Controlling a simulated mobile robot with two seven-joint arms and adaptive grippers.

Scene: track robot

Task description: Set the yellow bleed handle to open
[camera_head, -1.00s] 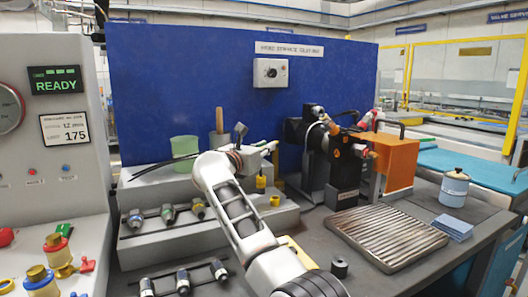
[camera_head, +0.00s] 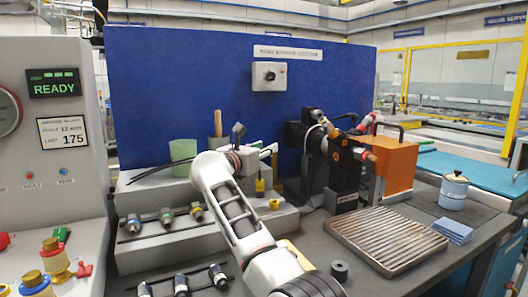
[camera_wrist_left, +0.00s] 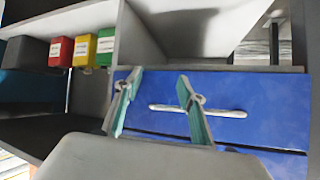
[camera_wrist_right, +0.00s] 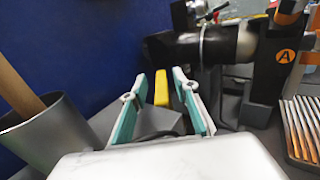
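My right gripper (camera_head: 268,150) is over the grey stepped rack on the bench, in front of the blue panel. In the right wrist view its two teal fingers (camera_wrist_right: 158,108) are apart with nothing between the tips. A yellow bar-like piece (camera_wrist_right: 162,88) shows beyond the fingers, in line with the gap. A small yellow piece (camera_head: 260,185) also shows just below the gripper in the head view. I cannot tell for sure that it is the bleed handle, or how it is set. My left gripper (camera_wrist_left: 160,100) is open and empty, facing a blue drawer front.
A black unit with an orange "A" mark (camera_wrist_right: 284,56) stands to the right. A grey cup with a wooden handle (camera_wrist_right: 50,140) is close on the left. A ribbed tray (camera_head: 388,240), an orange box (camera_head: 396,170) and a lidded blue pot (camera_head: 454,191) stand further right.

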